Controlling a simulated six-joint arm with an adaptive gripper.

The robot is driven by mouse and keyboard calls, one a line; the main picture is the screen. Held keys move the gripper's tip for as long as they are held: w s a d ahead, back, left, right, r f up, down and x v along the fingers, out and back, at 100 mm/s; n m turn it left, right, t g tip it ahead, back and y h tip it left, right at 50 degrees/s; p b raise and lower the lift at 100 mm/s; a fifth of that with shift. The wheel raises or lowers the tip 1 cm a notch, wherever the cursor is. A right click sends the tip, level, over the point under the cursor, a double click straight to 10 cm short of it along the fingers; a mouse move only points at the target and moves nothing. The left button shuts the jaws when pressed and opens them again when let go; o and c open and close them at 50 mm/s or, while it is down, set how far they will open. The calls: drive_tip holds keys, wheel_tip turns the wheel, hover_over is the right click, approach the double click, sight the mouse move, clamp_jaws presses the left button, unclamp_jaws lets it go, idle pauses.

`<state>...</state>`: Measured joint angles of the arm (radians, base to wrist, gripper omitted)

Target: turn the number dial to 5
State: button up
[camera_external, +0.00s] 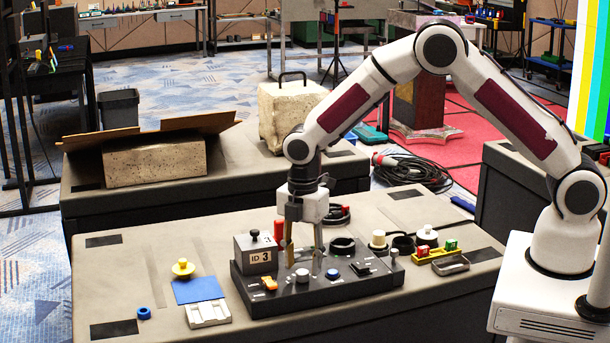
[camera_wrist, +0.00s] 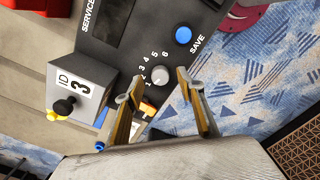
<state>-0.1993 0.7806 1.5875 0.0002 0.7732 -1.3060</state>
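The number dial (camera_wrist: 160,74) is a round light-grey knob on a dark control panel (camera_external: 345,292). Printed numbers from 1 to 6 curve around part of it in the wrist view; I cannot make out where it points. The dial (camera_external: 302,275) also shows in the external view, below my gripper. My gripper (camera_external: 304,262) points down over the panel. In the wrist view its two fingers (camera_wrist: 158,90) are apart, one on each side of the dial, with nothing held. I cannot tell whether either finger touches it.
A blue button (camera_wrist: 183,35) marked SAVE is close to the dial. An orange switch (camera_external: 269,284) and a grey box (camera_external: 256,253) labelled ID 3 are at the panel's left. A red upright handle (camera_external: 279,229) stands behind. Small parts flank the panel.

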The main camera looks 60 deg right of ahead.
drive_tip(key=shift+f, duration=1.15)
clamp_jaws()
